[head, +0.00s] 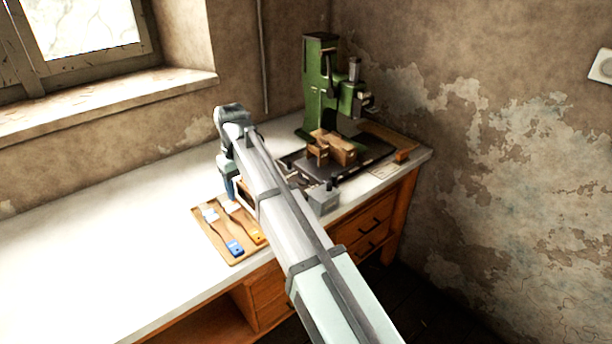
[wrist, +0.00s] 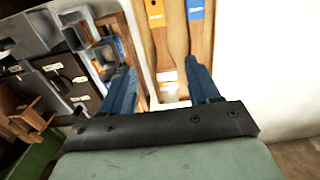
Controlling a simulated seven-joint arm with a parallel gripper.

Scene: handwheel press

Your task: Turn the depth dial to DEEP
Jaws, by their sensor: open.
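The green handwheel press (head: 320,90) stands at the back right of the bench, with grey and dark parts on its right side. I cannot clearly pick out the depth dial or its DEEP mark in either view. The press's black base plate (head: 376,164) carries wooden blocks; in the wrist view the plate (wrist: 62,78) shows small white labels too small to read. My gripper (head: 230,190) is left of the press and points down over the bench, partly hidden by my arm. In the wrist view its two blue fingers (wrist: 160,75) are apart, with nothing held between them.
A wooden board (head: 213,238) with two brushes, one blue-ended (head: 235,248) and one orange-ended, lies near the front edge. A grey block (head: 324,201) sits at the front edge, right of my arm. The white bench top (head: 100,255) is clear on the left.

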